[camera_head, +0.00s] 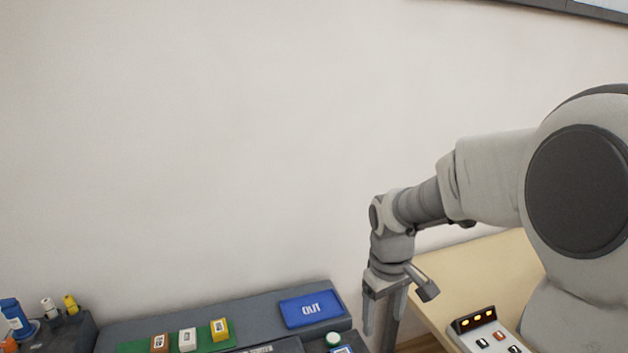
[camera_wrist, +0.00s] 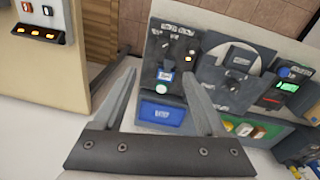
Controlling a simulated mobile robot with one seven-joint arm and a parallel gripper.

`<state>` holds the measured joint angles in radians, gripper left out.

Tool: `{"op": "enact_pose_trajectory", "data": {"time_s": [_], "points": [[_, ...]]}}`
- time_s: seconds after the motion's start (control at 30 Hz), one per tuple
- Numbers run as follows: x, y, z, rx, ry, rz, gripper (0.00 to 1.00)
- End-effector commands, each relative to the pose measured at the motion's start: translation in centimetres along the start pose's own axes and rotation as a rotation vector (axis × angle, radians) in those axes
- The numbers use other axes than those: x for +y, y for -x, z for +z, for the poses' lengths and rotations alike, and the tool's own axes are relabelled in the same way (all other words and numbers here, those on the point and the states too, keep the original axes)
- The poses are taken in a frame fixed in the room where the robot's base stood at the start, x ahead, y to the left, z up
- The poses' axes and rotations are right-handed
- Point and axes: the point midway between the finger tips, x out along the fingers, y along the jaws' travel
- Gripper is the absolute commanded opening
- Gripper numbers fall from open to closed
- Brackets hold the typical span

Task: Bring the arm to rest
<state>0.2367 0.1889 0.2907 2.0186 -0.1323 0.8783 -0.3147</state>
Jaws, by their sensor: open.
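My gripper (camera_head: 382,322) hangs pointing down at the end of my bent arm, right of centre in the head view. Its two fingers are apart with nothing between them. In the wrist view the open fingers (camera_wrist: 160,78) also show empty. In the head view the gripper is just right of the dark grey bench (camera_head: 262,304) and left of the pale wooden table (camera_head: 455,262). My arm reaches in from the right edge and hides part of that table.
Bottles (camera_head: 17,318) stand far left. A switch panel (camera_head: 488,332) sits on the pale table. The wall area above the bench is clear.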

Motion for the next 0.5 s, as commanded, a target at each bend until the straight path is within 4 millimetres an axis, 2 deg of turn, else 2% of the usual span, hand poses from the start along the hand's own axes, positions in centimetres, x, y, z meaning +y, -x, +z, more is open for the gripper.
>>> {"op": "enact_pose_trajectory", "data": {"time_s": [0.03,0.2,0.5], "points": [[-0.3,1.6,0.8,0.02,-0.022,0.024,0.74],[-1.3,5.4,3.8,0.083,-0.108,0.075,0.74],[-3.6,10.1,9.4,0.224,-0.264,0.111,0.74]]}}
